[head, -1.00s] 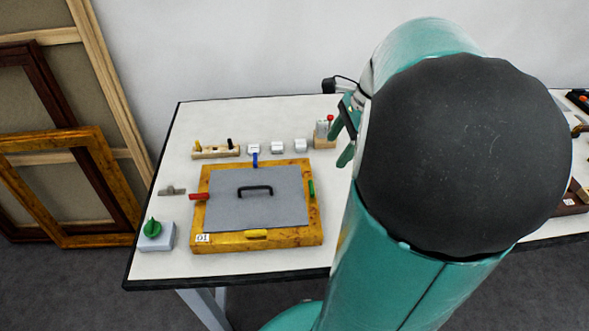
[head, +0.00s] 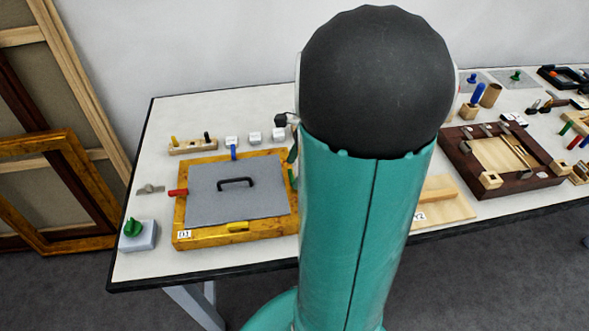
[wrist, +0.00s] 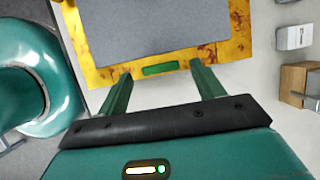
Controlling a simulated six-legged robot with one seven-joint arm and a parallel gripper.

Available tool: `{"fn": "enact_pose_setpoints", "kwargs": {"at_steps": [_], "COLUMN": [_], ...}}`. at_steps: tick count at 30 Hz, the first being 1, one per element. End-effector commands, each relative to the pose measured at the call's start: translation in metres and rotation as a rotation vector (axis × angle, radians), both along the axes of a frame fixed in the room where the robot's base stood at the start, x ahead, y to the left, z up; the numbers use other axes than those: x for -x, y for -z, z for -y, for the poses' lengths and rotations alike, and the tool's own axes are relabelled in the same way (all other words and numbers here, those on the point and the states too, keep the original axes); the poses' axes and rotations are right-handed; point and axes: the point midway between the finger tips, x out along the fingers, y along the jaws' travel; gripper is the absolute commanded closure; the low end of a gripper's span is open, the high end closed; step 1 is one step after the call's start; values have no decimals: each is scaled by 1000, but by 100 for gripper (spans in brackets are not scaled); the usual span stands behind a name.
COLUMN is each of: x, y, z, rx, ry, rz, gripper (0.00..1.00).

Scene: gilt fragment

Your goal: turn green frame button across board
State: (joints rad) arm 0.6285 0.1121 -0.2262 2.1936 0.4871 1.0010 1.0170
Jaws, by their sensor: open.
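The gold frame (head: 185,238) lies flat on the table with a grey board (head: 215,203) in it. The green button (wrist: 160,69) is a short bar on the frame's edge. In the wrist view it lies between the fingertips of my open gripper (wrist: 161,73), with a finger on each side; contact cannot be told. In the head view my arm hides most of the gripper and of the green button's side of the frame. A red button (head: 178,192), a blue button (head: 233,152) and a yellow button (head: 237,226) sit on the other sides.
A black handle (head: 236,182) stands up from the board. A green knob on a grey block (head: 143,240) stands at the left. White cubes (head: 254,137) and a wooden peg block (head: 193,147) stand behind. A dark frame (head: 475,187) lies at the right.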

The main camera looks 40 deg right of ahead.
Motion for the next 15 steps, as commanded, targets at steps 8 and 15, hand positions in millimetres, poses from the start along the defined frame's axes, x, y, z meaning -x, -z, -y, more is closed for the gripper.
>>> {"fn": "enact_pose_setpoints", "kwargs": {"at_steps": [8, 15], "x": [-3, -3], "y": [12, 12], "z": [-4, -4], "rx": [1, 1], "ry": [-1, -1], "rz": [0, 0], "gripper": [33, 50]}}
